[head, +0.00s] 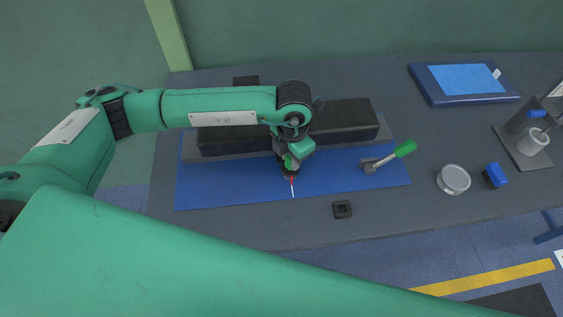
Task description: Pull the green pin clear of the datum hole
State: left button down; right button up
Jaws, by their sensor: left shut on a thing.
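My left gripper (289,173) points down over the blue mat, at the front side of the long dark block. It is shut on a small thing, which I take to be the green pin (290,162). A bit of green shows at the jaws, and a small red piece with a thin white end shows just below them. The wrist hides most of this spot. The datum hole is hidden, so I cannot tell whether the pin is in it or clear of it. My right gripper is not in view.
A green-handled metal lever (390,157) is to the right. A small black square block (342,209), a round tin (454,180), a blue-topped piece (496,175) and a blue tray (428,87) stand on the grey table (290,232).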

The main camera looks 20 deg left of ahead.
pick_arm(q)
jog(key=shift+r, duration=0.45)
jog(key=shift+r, duration=0.2)
jog(key=shift+r+p, duration=0.8)
jog(key=shift+r, duration=1.15)
jog(key=shift+r+p, duration=0.4)
jog(key=shift+r, duration=1)
